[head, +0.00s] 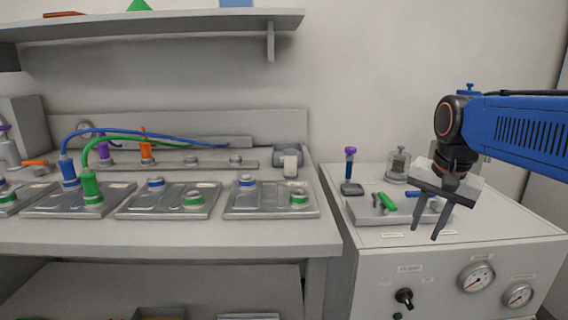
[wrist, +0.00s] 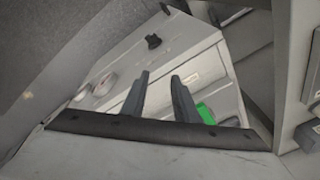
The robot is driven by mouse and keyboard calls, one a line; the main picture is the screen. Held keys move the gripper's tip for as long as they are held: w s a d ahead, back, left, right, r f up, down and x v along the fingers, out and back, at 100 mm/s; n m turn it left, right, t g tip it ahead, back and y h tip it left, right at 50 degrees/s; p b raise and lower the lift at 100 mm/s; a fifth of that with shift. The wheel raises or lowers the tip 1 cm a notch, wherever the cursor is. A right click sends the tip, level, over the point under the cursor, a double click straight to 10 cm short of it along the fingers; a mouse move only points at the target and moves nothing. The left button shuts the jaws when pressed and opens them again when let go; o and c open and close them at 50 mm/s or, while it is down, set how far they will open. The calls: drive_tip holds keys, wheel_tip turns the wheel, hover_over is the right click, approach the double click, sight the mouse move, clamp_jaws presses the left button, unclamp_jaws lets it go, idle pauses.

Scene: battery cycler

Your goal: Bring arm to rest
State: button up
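My gripper (head: 425,218) hangs at the end of my blue arm, in front of and above the right-hand cabinet in the head view. Its two dark fingers point down and stand apart, with nothing between them. In the wrist view the gripper (wrist: 160,85) also shows two separated fingers, with the cabinet front and its knob (wrist: 153,41) beyond them. The fingers appear clear of the cabinet top, though the exact gap is hard to tell.
A tray (head: 372,217) with green and blue pieces lies on the cabinet (head: 480,225) behind my gripper. The left bench (head: 180,237) holds several metal plates and blue and green cables.

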drive_tip(key=s+a+f+n+t, duration=0.2)
drive_tip(key=s+f+n, duration=0.6)
drive_tip(key=s+f, duration=0.5)
drive_tip(key=s+a, duration=0.1)
drive_tip(key=s, duration=0.2)
drive_tip(key=shift+f, duration=0.3)
drive_tip(key=shift+o, duration=0.5)
